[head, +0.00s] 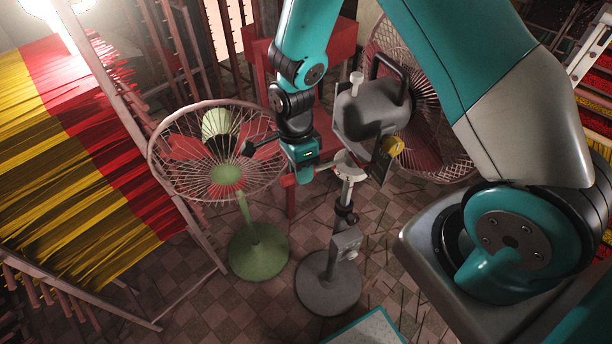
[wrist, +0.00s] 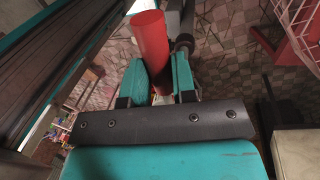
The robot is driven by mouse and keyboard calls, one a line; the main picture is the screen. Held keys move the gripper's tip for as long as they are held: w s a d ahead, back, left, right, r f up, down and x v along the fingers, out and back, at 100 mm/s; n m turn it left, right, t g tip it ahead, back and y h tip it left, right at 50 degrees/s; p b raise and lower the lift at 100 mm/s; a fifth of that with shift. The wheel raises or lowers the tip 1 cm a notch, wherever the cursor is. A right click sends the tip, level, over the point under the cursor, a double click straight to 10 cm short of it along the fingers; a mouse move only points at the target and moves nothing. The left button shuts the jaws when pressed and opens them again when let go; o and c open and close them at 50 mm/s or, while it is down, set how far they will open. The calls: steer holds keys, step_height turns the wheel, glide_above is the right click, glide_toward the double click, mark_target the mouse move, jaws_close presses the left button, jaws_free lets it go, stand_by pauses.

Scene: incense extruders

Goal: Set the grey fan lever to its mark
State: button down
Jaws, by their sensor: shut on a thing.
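The grey fan (head: 372,112) stands on a pole with a round grey base (head: 328,288) in the head view. A pale collar with dark marks (head: 348,168) sits on its pole below the motor housing. My gripper (wrist: 160,82) is shut on a red cylindrical handle (wrist: 150,38), whose far end rises past the teal fingertips in the wrist view. I take this handle to be the lever's grip. In the head view my gripper (head: 304,172) is just left of the pale collar. The lever's arm and its mark cannot be made out clearly.
A green fan (head: 258,250) with a wide wire cage stands close to the left of my gripper. A red frame (head: 345,45) stands behind. Racks of yellow and red incense sticks (head: 80,140) fill the left. Loose sticks lie on the tiled floor (head: 385,225).

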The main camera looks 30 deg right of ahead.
steer(key=shift+w+d+m+y, duration=0.15)
steer(key=shift+w+d+m, duration=0.05)
steer(key=shift+w+m, duration=0.65)
steer(key=shift+w+d+m+y, duration=0.15)
steer(key=shift+w+m, duration=0.6)
steer(key=shift+w, duration=0.2)
steer(key=c, duration=0.9)
jaws_free()
steer(key=b+v, duration=0.3)
steer(key=v, duration=1.4)
steer(key=shift+r, duration=0.3)
